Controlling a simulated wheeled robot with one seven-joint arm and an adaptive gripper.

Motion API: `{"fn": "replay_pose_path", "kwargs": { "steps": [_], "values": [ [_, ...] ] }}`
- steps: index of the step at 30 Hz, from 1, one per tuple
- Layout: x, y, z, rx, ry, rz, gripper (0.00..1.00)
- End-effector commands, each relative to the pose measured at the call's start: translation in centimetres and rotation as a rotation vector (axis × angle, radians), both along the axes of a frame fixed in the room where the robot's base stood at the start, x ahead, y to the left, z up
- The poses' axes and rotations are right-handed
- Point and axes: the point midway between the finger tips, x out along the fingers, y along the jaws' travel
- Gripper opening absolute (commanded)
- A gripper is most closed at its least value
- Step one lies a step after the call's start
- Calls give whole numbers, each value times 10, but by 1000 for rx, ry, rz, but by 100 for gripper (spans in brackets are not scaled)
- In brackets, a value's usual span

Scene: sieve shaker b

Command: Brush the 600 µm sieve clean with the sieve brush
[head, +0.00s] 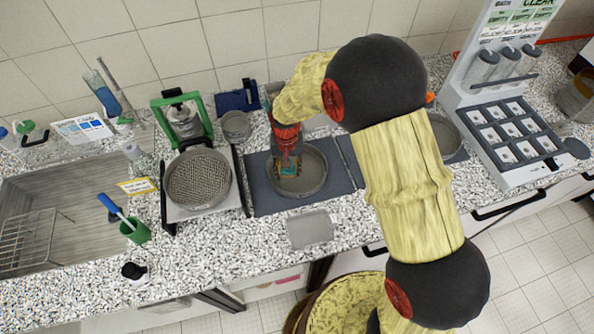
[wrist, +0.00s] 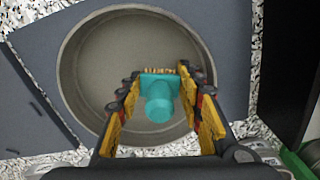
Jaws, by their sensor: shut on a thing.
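A round metal sieve (head: 313,184) with a fine grey floor lies flat on a dark mat; it fills much of the wrist view (wrist: 108,60). I cannot read a label on it. My gripper (head: 289,160) is over the left half of this sieve, pointing down. It is shut on the teal sieve brush (wrist: 158,108), with a finger on each side of it (wrist: 157,88). A thin strip of tan bristles shows at the brush's far edge. The brush is within the sieve's rim; I cannot tell whether the bristles touch the mesh.
A coarse-mesh sieve (head: 198,180) stands on a balance-like stand to the left. A grey shallow tray (head: 310,229) lies in front of the mat (head: 262,203). Another round pan (head: 443,136) is at right, partly behind my arm. A sample rack (head: 515,138) stands further right.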

Motion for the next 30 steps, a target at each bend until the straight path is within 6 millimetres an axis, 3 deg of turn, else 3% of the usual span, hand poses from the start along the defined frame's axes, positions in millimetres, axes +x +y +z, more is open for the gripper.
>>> {"fn": "replay_pose_path", "kwargs": {
  "steps": [30],
  "values": [
    [29,-61,1,0,0,-2,3]
  ]
}}
